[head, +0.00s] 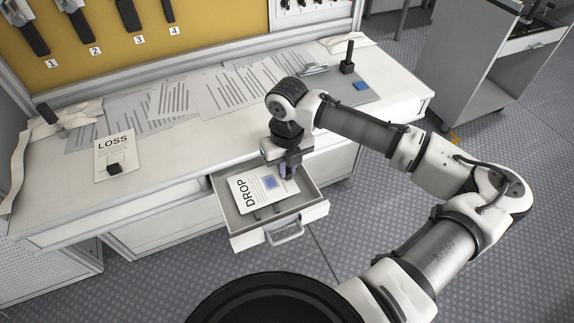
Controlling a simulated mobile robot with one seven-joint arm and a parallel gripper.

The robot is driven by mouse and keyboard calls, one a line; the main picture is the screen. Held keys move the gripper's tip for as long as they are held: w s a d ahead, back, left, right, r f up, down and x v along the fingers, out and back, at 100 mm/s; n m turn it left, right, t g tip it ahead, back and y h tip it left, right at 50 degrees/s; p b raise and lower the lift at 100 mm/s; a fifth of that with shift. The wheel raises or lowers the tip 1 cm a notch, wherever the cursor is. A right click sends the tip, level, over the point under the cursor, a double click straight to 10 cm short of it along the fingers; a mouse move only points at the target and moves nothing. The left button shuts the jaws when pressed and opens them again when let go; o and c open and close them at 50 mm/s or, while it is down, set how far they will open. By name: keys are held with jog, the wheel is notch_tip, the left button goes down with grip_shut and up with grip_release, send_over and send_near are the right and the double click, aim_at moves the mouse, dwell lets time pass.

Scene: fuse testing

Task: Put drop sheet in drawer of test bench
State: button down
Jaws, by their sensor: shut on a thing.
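The drop sheet (248,188), a white page marked "DROP" with a blue-violet square on it, is inside or just over the open drawer (224,205) of the test bench (60,205). My gripper (287,172) points down over the drawer and is shut on the right part of the sheet. The sheet lies within the drawer's walls as seen from above. I cannot tell whether it touches the drawer floor. The fingertips are small and partly hard to make out.
The drawer handle (285,233) faces the floor. A "LOSS" sheet (116,150) with a black block on it lies on the bench at left. Several printed papers (235,92) and a stamp (347,58) lie toward the back. A grey cabinet (470,70) stands at right.

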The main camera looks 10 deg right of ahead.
jog(key=shift+f+b, duration=0.45)
jog(key=shift+f, duration=0.35)
jog(key=c, duration=1.3)
grip_release()
jog(key=shift+c, duration=0.2)
jog(key=shift+r, duration=0.1)
